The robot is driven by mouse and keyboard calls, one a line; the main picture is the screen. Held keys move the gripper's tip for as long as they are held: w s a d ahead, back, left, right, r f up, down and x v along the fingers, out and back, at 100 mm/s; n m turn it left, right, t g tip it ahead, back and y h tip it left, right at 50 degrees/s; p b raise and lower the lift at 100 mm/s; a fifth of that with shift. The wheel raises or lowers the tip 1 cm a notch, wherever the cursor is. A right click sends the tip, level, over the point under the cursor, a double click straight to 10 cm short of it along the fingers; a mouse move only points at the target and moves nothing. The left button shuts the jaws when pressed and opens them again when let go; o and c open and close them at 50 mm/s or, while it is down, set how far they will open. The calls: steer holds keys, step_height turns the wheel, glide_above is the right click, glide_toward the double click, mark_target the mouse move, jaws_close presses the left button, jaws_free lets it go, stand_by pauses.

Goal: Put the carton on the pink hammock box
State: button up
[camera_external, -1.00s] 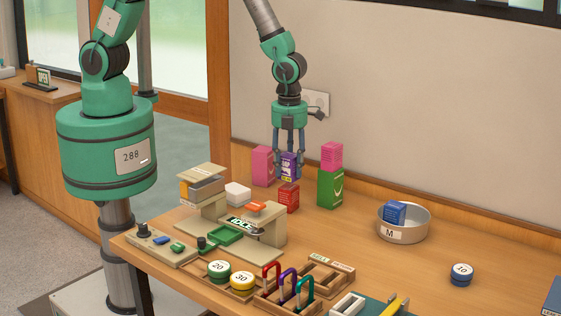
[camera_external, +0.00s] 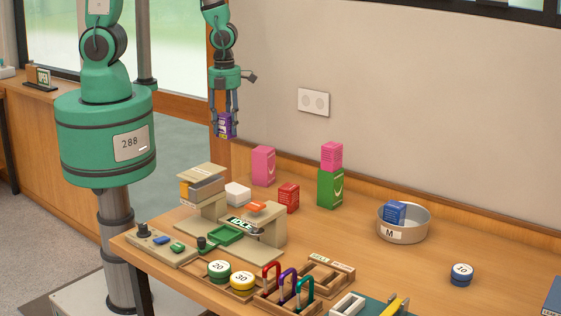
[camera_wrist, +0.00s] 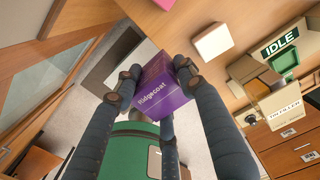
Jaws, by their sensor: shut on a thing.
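My gripper (camera_external: 224,130) is shut on a purple carton (camera_external: 228,122) and holds it in the air, above the back left part of the table. In the wrist view the carton (camera_wrist: 159,92) sits between the dark fingers, with "Ridgecoat" on its side. A tall pink box (camera_external: 263,166) stands on the table to the right of and below my gripper, its top clear. A smaller pink box (camera_external: 331,155) sits on a green box (camera_external: 330,188). The print on both pink boxes is too small to read, so I cannot tell which is the hammock box.
A red box (camera_external: 288,197) stands in front of the tall pink box. A white block (camera_external: 237,194) and a beige machine (camera_external: 268,228) are nearer the front. A round tin (camera_external: 404,227) holding a blue box (camera_external: 395,213) is at right. The wall runs behind the table.

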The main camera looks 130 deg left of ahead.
steer(key=shift+s+d+r, duration=0.15)
steer(key=shift+s+d, duration=0.05)
steer(key=shift+s, duration=0.55)
steer(key=shift+s+d+r, duration=0.1)
steer(key=shift+s+d, duration=0.05)
steer(key=shift+s, duration=0.65)
steer(key=shift+s+d+r, duration=0.15)
steer(key=shift+s+d, duration=0.05)
steer(key=shift+s, duration=0.55)
steer(key=shift+w+a, duration=0.1)
steer(key=shift+w, duration=0.05)
steer(key=p, duration=0.3)
glide_above(265, 149)
steer(key=shift+w+f, duration=0.1)
steer(key=shift+f, duration=0.7)
steer(key=shift+f, duration=1.75)
steer(key=shift+f, duration=0.2)
steer(key=o, duration=1.2)
steer(key=shift+o, duration=0.2)
